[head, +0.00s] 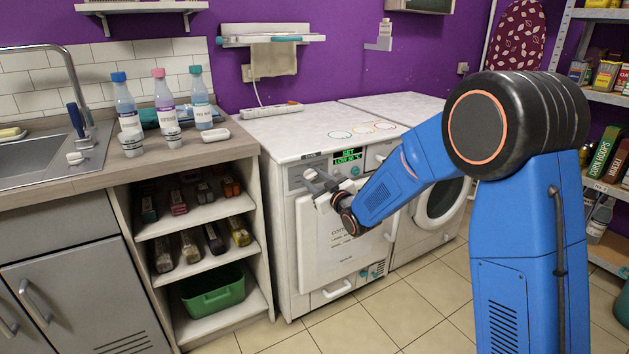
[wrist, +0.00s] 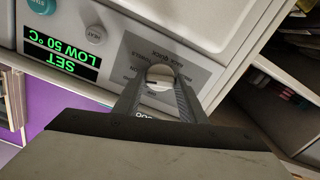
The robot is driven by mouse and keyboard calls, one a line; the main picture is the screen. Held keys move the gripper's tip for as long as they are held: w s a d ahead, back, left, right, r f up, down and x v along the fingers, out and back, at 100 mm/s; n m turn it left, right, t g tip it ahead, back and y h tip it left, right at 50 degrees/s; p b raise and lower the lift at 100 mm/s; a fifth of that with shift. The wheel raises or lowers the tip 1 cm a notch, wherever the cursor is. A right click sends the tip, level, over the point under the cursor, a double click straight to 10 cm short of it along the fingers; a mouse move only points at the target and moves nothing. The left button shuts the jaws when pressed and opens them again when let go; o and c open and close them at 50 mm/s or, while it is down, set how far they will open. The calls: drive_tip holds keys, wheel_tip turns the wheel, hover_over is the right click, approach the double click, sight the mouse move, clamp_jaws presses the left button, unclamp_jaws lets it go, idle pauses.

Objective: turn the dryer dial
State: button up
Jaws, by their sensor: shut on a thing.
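The dryer (head: 330,235) is the white machine beside the counter, with its control panel along the top front. Its dial (wrist: 160,76) is a round pale knob on a grey printed plate in the wrist view. My gripper (wrist: 160,82) is shut on the dial, one finger on each side of it.
Teal round buttons (wrist: 42,6) sit near the display on the panel. A second white machine (head: 435,205) stands to the right. An open shelf unit (head: 262,230) with bottles and a green bin is close on the left. Floor tiles in front are clear.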

drive_tip(key=m, duration=0.7)
drive_tip(key=shift+f, duration=0.15)
drive_tip(key=m, duration=0.6)
drive_tip(key=shift+m, duration=0.4)
drive_tip(key=m, duration=1.1)
drive_tip(key=shift+s, duration=0.1)
drive_tip(key=shift+m, duration=0.3)
drive_tip(key=o, duration=1)
